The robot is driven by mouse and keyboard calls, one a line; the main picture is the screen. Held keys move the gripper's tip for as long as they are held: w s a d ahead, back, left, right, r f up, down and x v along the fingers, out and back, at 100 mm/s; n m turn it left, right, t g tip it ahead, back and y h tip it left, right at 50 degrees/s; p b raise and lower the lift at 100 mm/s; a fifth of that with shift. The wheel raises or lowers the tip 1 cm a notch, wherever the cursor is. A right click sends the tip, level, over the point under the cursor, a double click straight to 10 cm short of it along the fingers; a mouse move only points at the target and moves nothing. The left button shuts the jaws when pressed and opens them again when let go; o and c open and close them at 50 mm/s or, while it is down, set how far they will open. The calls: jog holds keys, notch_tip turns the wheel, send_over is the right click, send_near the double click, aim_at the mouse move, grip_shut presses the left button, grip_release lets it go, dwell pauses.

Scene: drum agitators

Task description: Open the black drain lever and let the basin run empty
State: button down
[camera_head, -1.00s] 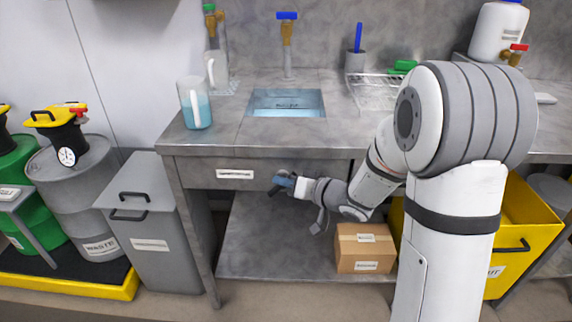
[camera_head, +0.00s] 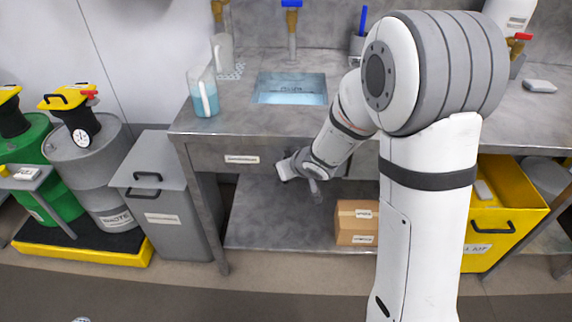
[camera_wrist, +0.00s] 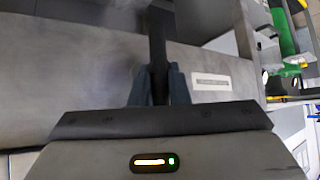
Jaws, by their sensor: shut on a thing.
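The basin (camera_head: 291,88) is sunk in the steel bench top, and pale blue liquid shows in it in the head view. The black drain lever (camera_wrist: 158,38) shows in the wrist view as a dark bar running up from between the fingers. My gripper (camera_wrist: 159,86) is shut on this lever, a dark finger on each side. In the head view my wrist is at the bench's front, below the basin. My fingertips and the lever cannot be made out there.
The bench front (camera_head: 215,158) carries a white label (camera_head: 241,159). A cardboard box (camera_head: 356,221) stands on the lower shelf. A jug of blue liquid (camera_head: 204,94) stands left of the basin. A grey bin (camera_head: 164,205) and drums are at left, a yellow bin (camera_head: 497,225) at right.

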dwell(0.3)
jog(key=c, duration=1.7)
grip_release()
jog(key=p+v, duration=0.3)
jog(key=v, duration=0.4)
jog(key=shift+s+r, duration=0.25)
jog(key=shift+r, duration=0.1)
